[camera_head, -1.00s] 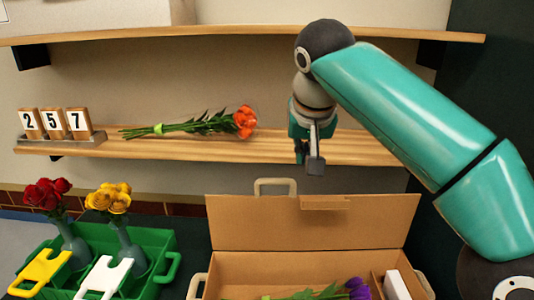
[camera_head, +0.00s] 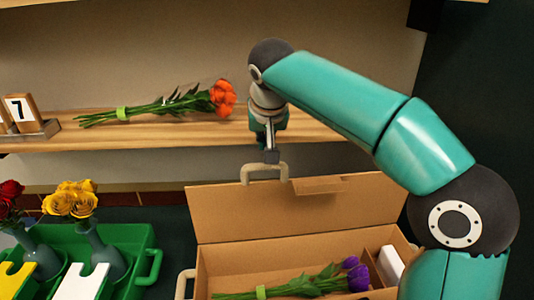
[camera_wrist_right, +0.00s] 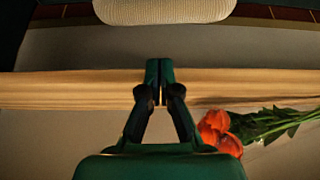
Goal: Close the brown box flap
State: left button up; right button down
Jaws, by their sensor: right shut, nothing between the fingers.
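The brown box (camera_head: 213,270) is open at the bottom of the head view. Its flap (camera_head: 240,217) stands up at the back, with a beige handle (camera_head: 247,169) behind its top edge. My right gripper (camera_head: 271,156) is shut and empty, pointing down at the handle, just above the flap's top edge; I cannot tell if it touches. In the right wrist view the closed fingertips (camera_wrist_right: 159,68) show, with a pale ribbed shape above them. My left gripper is not in view.
Purple flowers (camera_head: 345,274) and a white block (camera_head: 391,264) lie in the box. An orange bouquet (camera_head: 180,106) lies on the wooden shelf (camera_head: 200,135). A green crate (camera_head: 135,237) with roses in vases stands left of the box.

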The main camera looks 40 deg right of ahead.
jog(key=shift+s+a+f, duration=0.25)
jog(key=shift+s+a, duration=0.25)
jog(key=shift+s, duration=0.35)
jog(key=shift+s+a+f, duration=0.25)
jog(key=shift+s+a, duration=0.2)
jog(key=shift+s, duration=0.35)
